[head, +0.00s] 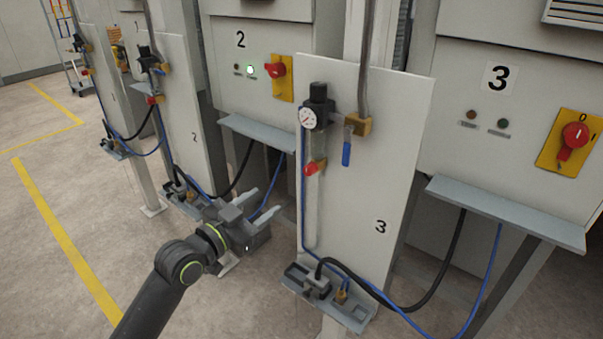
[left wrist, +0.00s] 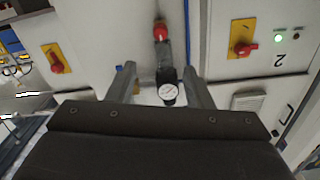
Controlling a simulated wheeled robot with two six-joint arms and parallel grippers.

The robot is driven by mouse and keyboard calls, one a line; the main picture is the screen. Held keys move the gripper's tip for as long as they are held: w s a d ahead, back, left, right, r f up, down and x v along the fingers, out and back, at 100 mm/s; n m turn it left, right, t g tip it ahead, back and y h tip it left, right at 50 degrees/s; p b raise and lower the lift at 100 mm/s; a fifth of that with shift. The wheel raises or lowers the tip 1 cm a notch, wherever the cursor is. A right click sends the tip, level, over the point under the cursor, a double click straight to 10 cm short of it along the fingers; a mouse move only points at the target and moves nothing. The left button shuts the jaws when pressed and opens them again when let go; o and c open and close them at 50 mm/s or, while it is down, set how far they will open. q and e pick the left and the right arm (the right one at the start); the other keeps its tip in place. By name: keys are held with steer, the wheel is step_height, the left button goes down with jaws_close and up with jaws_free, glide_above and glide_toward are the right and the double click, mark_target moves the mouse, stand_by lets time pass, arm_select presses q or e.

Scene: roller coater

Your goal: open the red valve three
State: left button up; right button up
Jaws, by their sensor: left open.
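The red valve (head: 311,168) is a small red knob below the round pressure gauge (head: 309,117) on the white panel marked 3 (head: 370,185). My left gripper (head: 265,203) is open and empty, to the left of panel 3 and lower than the red valve, apart from it. The left wrist view is upside down. There the two fingers (left wrist: 159,72) stand apart on either side of a gauge (left wrist: 168,92), with a red knob (left wrist: 160,32) beyond it; this seems to be station three. My right gripper is not in view.
A blue-handled tap (head: 347,150) sits right of the gauge. Cabinet 3 has a red switch on a yellow plate (head: 572,138). A grey shelf (head: 505,212) juts out below it. Blue and black hoses hang low beside panel 3. Open floor lies at left.

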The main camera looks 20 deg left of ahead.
mark_target(307, 172)
arm_select(q)
steer(key=p+x, duration=0.1)
steer(key=x, duration=1.4)
steer(key=shift+f, duration=0.1)
steer(key=c, duration=1)
